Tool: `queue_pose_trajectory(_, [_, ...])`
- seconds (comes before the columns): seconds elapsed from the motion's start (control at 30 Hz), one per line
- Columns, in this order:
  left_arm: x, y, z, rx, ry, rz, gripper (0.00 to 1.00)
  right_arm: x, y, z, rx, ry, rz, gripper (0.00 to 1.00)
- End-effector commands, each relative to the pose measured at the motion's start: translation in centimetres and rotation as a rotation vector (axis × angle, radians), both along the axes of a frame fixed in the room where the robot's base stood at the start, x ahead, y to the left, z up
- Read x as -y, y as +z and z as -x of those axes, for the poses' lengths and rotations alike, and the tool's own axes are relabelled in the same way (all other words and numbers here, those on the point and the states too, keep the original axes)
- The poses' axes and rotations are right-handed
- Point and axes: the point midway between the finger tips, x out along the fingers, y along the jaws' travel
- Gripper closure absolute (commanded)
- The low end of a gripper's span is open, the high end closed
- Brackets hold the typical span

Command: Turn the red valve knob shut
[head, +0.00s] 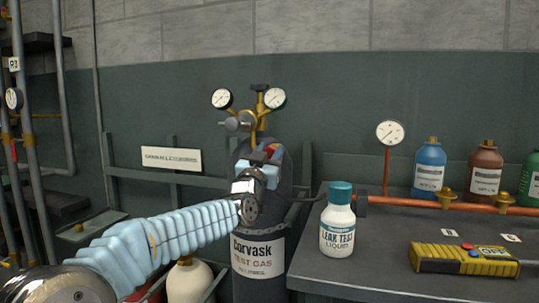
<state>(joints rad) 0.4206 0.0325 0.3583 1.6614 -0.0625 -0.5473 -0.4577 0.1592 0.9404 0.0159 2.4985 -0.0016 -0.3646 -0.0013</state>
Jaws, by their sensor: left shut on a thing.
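The red valve knob (273,152) shows as a small red patch at the top of the dark gas cylinder (259,217), below the brass regulator with its two gauges. My left gripper (268,155) comes in from the lower left in a pale blue ribbed sleeve. It is shut on the red knob, and its fingers and wrist hide most of the knob. The cylinder stands upright with a white label reading Corvask Test Gas. My right gripper is not in view.
A grey bench (347,270) stands right of the cylinder. It carries a leak test bottle (338,225), a yellow handheld device (464,260) and a copper pipe (400,203) with a gauge (390,132). A chain crosses the cylinder. Pipes stand at far left.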

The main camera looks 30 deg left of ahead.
Motion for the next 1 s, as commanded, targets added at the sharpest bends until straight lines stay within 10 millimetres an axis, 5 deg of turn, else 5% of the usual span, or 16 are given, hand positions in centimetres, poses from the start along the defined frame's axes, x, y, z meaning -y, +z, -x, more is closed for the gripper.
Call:
queue_pose_trajectory(0.1, [0.1,-0.3,0.1,-0.011,-0.001,-0.067,0.92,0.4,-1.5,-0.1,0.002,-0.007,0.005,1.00])
queue_pose_trajectory(0.37, [0.0,0.0,0.0,-0.019,0.000,-0.086,0.92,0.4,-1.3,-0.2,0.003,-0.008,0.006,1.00])
queue_pose_trajectory(0.4, [0.0,0.0,0.0,-0.019,0.000,-0.086,0.59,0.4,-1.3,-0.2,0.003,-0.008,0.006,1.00])
queue_pose_trajectory(0.57, [0.0,0.0,0.0,-0.018,0.001,-0.085,0.37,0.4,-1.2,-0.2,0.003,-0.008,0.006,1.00])
queue_pose_trajectory(0.87, [0.0,-0.1,0.2,-0.018,0.001,-0.086,0.37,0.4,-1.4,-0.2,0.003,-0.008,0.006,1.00])
queue_pose_trajectory(1.0, [0.3,-0.8,1.8,-0.017,0.002,-0.088,0.37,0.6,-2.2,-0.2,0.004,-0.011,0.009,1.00])
